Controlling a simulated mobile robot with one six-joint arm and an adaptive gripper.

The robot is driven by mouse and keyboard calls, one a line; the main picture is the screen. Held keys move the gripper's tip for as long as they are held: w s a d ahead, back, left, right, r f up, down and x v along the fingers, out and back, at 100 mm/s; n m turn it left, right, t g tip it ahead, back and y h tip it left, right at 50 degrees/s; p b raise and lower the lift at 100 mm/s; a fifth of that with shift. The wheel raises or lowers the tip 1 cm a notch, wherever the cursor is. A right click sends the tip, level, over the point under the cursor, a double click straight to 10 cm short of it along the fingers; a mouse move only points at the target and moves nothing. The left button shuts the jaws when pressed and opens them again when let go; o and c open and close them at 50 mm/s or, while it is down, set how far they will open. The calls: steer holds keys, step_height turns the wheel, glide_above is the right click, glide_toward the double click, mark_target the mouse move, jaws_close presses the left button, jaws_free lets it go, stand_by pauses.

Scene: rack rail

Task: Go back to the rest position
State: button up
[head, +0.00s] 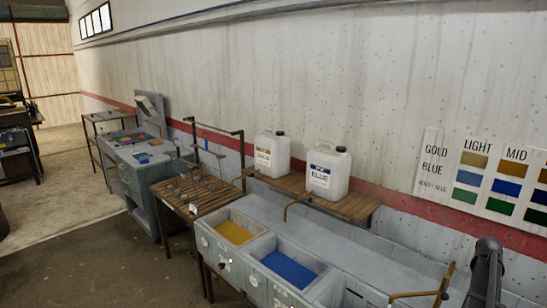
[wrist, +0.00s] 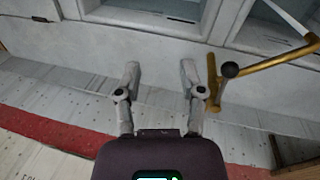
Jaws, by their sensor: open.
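My gripper (wrist: 160,78) shows in the wrist view with its two fingers spread apart and nothing between them. It is over the pale grey ledge (wrist: 70,80) behind the basins. A brass bar (wrist: 265,63) with a black ball end is just right of the right finger; I cannot tell whether they touch. In the head view my gripper does not show; a dark part of my arm stands at the lower right.
The trough unit (head: 350,255) holds a gold basin (head: 234,232) and a blue basin (head: 289,269). Two white jugs, gold (head: 272,154) and blue (head: 328,171), stand on a wooden shelf (head: 352,207). A slatted rack (head: 190,193) and grey cabinet (head: 140,185) are left.

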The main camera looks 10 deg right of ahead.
steer(key=w+a+f+n+b, duration=0.1)
steer(key=w+a+f+b, duration=0.15)
steer(key=a, duration=0.75)
steer(key=w+a+f+n+t+b, duration=0.1)
steer(key=w+a+n, duration=0.15)
steer(key=a, duration=0.75)
steer(key=w+a+f+b, duration=0.1)
steer(key=w+a+f, duration=0.15)
steer(key=a, duration=0.75)
steer(key=s+a+f+n+b, duration=0.1)
steer(key=s+a, duration=0.1)
steer(key=a, duration=0.7)
steer(key=s+a+f+n+y+b, duration=0.1)
steer(key=s+a+f+n+b, duration=0.1)
steer(key=a, duration=0.8)
steer(key=s+a+f+n+b, duration=0.1)
steer(key=s+a+n+b, duration=0.1)
steer(key=a, duration=0.7)
steer(key=shift+s+a+f+y, duration=0.15)
steer(key=shift+s+a+y, duration=0.15)
steer(key=shift+s, duration=0.3)
stand_by(1.6)
